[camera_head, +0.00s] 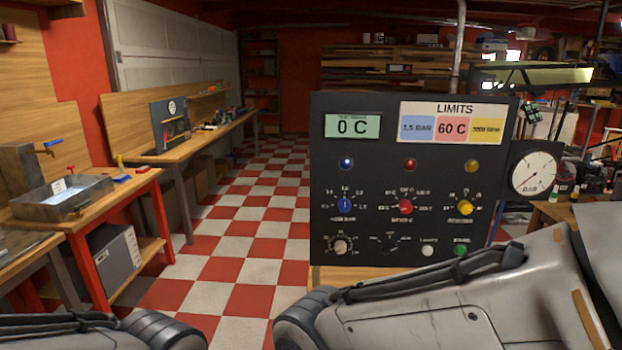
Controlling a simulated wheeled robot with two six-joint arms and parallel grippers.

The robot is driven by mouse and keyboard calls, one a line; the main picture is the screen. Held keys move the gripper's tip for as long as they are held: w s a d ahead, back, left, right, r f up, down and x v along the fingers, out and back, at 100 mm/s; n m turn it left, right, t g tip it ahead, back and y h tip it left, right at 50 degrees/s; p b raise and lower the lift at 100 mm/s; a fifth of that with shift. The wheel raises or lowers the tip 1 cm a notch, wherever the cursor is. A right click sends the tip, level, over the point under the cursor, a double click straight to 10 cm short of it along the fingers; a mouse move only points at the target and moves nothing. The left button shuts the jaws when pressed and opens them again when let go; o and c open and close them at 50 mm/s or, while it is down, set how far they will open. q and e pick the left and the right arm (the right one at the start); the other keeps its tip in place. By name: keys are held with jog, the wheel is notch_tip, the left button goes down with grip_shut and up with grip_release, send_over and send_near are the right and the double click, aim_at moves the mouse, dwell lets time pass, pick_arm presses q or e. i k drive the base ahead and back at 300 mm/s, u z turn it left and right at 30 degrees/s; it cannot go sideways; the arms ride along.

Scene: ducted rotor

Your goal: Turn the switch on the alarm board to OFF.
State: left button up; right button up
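A dark control board (365,172) stands upright right of the middle, with a LIMITS plate (450,122) and a green display (352,126) reading 0 C. It has blue (344,205), red (405,207) and yellow (466,207) knobs, each under a small lamp. Below are a pale knob (340,246), a small black switch (390,244), a white button (428,250) and a green button (460,250). The small labels are too blurred to read, so I cannot tell the switch's setting or whether this is the alarm board. Neither gripper shows; only my arm links do.
A round BAR gauge (534,173) sits at the board's right. A smaller dark board (170,124) stands on the long wooden bench (205,139) at left. A metal tray (62,200) is on the red-legged bench. The checkered floor (240,240) between is clear.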

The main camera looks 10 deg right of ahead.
aim_at(387, 247)
jog(key=z, duration=0.8)
jog(key=k, duration=0.5)
jog(key=u, duration=1.35)
jog(key=i, duration=0.75)
jog(key=z, duration=1.65)
